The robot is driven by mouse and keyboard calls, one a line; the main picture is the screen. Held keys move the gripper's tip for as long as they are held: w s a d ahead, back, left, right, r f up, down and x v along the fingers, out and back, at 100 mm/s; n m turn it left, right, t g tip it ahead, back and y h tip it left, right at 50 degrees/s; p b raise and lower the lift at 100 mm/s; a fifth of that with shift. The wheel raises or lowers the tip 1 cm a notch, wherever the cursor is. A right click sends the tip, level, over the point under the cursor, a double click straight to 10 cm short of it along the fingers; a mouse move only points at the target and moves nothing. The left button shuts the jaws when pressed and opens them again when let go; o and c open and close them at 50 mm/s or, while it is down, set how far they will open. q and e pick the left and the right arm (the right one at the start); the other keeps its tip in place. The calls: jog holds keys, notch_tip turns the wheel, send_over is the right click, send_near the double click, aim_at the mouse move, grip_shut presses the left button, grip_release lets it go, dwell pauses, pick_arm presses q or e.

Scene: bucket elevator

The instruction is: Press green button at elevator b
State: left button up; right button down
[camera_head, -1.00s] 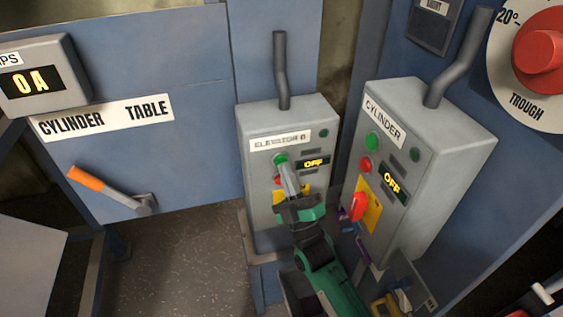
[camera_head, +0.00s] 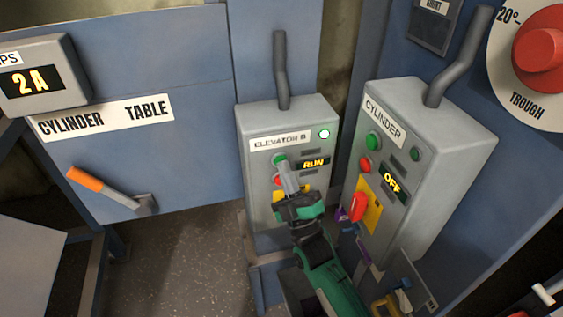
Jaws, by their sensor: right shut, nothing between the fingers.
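The grey control box labelled "ELEVATOR B" (camera_head: 248,185) stands in the middle of the view. My left gripper is not in view.
The "CYLINDER" box (camera_head: 450,150) stands close on the right, with its display (camera_head: 393,181) reading OFF and a red switch (camera_head: 357,207). An orange-handled lever (camera_head: 100,186) is on the blue panel at left. An amps meter (camera_head: 35,80) reads 2A.

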jog(key=shift+s, duration=0.1)
jog(key=shift+s+d, duration=0.25)
jog(key=shift+s, duration=0.45)
jog(key=s, duration=0.1)
jog(key=s+d+p, duration=0.1)
jog(key=s, duration=0.2)
jog(key=shift+s+d+p, duration=0.3)
jog(key=shift+s+p, duration=0.05)
jog(key=shift+p, duration=0.05)
jog(key=shift+f, duration=0.1)
dwell(0.5)
